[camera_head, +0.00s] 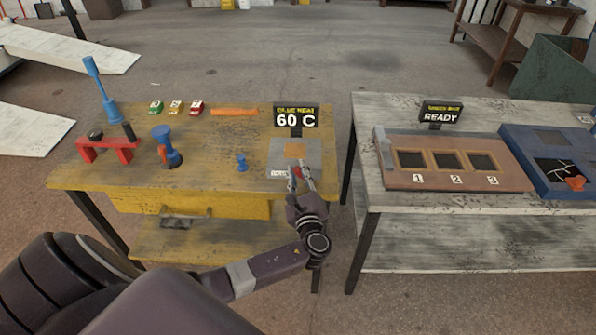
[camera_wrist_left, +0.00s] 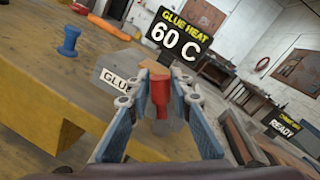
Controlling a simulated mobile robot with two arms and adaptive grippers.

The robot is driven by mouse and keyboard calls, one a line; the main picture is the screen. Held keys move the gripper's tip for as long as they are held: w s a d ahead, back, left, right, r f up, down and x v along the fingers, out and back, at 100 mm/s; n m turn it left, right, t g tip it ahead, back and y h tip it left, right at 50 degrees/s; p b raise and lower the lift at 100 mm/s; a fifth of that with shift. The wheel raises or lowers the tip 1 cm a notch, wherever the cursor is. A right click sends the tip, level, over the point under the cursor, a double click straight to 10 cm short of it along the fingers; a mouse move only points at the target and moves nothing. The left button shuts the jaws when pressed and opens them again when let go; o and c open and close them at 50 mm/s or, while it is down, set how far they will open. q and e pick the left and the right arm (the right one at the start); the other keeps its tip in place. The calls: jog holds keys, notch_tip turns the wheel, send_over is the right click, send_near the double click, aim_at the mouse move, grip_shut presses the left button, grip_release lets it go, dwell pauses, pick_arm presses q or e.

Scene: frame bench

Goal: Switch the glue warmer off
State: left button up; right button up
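The glue warmer (camera_head: 281,152) is a grey plate with an orange-brown patch, at the right end of the yellow bench; its "GLUE" label also shows in the left wrist view (camera_wrist_left: 113,80). Its sign (camera_head: 296,117) reads "GLUE HEAT 60 C". A red switch-like part (camera_wrist_left: 160,92) stands at the warmer's front edge. My left gripper (camera_head: 299,178) is at that edge, with its fingers (camera_wrist_left: 161,88) on either side of the red part. The fingers look apart, with a gap beside the red part. The base of the red part is hidden. My right gripper is not in view.
A second bench (camera_head: 360,140) stands to the right across a narrow gap, with a "READY" sign (camera_head: 440,113).

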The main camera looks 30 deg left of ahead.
pick_arm(q)
grip_shut()
jog(key=shift+s+a+f+n+b, duration=0.15)
jog(key=shift+f+n+b, duration=0.15)
jog(key=shift+n+b, duration=0.2)
jog(key=shift+a, duration=0.1)
jog(key=shift+r, duration=0.1)
jog(key=o, duration=0.5)
grip_release()
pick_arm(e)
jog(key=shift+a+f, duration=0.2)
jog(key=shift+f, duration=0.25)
pick_arm(q)
jog(key=v, duration=1.2)
jog(key=shift+r, duration=0.15)
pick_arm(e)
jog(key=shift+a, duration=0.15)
